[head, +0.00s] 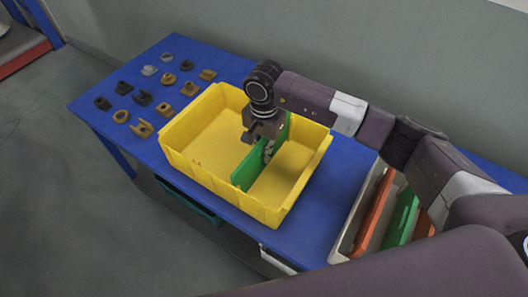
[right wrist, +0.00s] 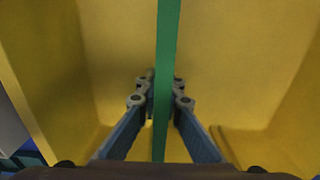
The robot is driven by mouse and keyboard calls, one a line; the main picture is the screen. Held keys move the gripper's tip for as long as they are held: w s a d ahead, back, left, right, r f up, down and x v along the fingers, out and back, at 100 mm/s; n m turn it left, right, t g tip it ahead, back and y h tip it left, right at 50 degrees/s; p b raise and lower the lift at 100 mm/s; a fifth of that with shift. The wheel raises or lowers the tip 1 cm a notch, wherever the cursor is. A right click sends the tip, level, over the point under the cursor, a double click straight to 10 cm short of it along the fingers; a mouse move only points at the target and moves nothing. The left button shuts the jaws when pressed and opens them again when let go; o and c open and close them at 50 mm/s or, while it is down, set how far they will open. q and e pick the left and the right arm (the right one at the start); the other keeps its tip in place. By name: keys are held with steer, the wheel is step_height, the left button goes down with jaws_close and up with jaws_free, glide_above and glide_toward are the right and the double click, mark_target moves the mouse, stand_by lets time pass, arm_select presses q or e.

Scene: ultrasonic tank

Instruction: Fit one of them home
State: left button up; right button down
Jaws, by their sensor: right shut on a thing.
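A green divider (head: 246,172) stands on edge inside the yellow bin (head: 184,161), crossing it between its long walls and splitting it into a larger left part and a smaller right part. My right gripper (head: 259,133) is shut on this divider from above, near its middle. In the right wrist view, the fingers (right wrist: 162,97) press on both faces of the thin green divider (right wrist: 168,45). The divider looks upright there. I cannot tell whether its ends sit in wall slots or its lower edge touches the floor. My left gripper is not in view.
A pale rack (head: 352,232) at the right holds orange (head: 375,222) and green (head: 402,219) dividers. Several small black, brown and grey parts (head: 143,98) lie spread at the left of the blue table (head: 175,50). A grey wall stands behind.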

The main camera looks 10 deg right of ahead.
steer(key=shift+f+b, duration=0.3)
steer(key=shift+f, duration=0.15)
steer(key=c, duration=2)
jaws_free()
step_height(320, 180, up, 12)
